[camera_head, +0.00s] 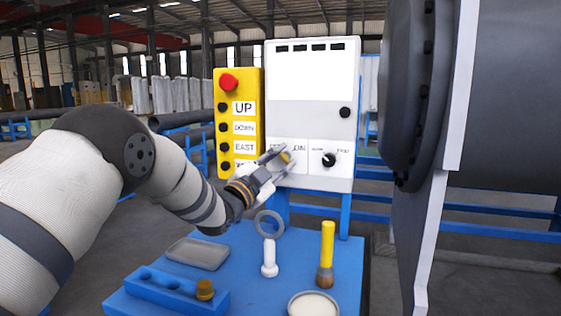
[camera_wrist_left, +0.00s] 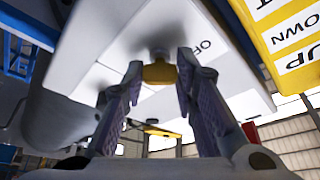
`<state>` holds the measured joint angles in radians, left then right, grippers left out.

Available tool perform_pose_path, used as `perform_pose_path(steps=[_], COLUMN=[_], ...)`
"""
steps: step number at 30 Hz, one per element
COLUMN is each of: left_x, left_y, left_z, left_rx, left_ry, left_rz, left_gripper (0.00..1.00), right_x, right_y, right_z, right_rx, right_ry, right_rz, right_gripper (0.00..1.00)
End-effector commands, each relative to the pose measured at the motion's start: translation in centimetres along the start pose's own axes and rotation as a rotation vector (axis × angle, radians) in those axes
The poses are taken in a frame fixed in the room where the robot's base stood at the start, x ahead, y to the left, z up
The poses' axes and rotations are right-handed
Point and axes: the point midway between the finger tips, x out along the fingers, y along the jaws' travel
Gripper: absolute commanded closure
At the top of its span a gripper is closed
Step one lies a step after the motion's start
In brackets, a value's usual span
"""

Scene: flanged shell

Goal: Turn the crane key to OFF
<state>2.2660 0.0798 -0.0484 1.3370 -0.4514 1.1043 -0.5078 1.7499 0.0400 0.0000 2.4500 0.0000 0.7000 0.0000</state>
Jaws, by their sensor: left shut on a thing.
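The crane key (camera_head: 285,157) is a small yellow knob on the lower left of the white control panel (camera_head: 311,113). The ON label shows to its right in the head view; the label to its left is mostly hidden by my fingers. My left gripper (camera_head: 279,163) is at the panel, its fingers on either side of the key. In the left wrist view, the yellow key (camera_wrist_left: 159,73) sits between the fingertips (camera_wrist_left: 160,66) of my left gripper, which is shut on it. An OFF label shows beside it there. The key's exact angle is hard to tell. My right gripper is not in view.
A yellow pendant (camera_head: 239,122) with a red button is left of the panel. A black knob (camera_head: 329,160) is right of the key. A large flanged shell (camera_head: 415,90) stands at right.

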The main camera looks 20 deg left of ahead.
Motion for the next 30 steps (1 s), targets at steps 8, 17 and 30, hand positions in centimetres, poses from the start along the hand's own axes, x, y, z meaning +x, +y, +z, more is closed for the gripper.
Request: perform_pose_path(steps=[8,17,30], left_x=[0.0,0.1,-1.8], left_y=[-0.1,-0.1,0.0], left_z=[-0.1,-0.2,0.1], left_rx=[-0.013,-0.011,-0.013], left_ry=[0.003,0.003,-0.002], left_rz=[-0.008,-0.007,-0.004], left_gripper=[1.00,0.55,0.53], right_x=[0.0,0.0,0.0], right_y=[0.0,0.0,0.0], right_z=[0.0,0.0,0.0], right_rx=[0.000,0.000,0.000], right_ry=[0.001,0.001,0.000], right_rz=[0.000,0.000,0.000], right_gripper=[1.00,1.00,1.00])
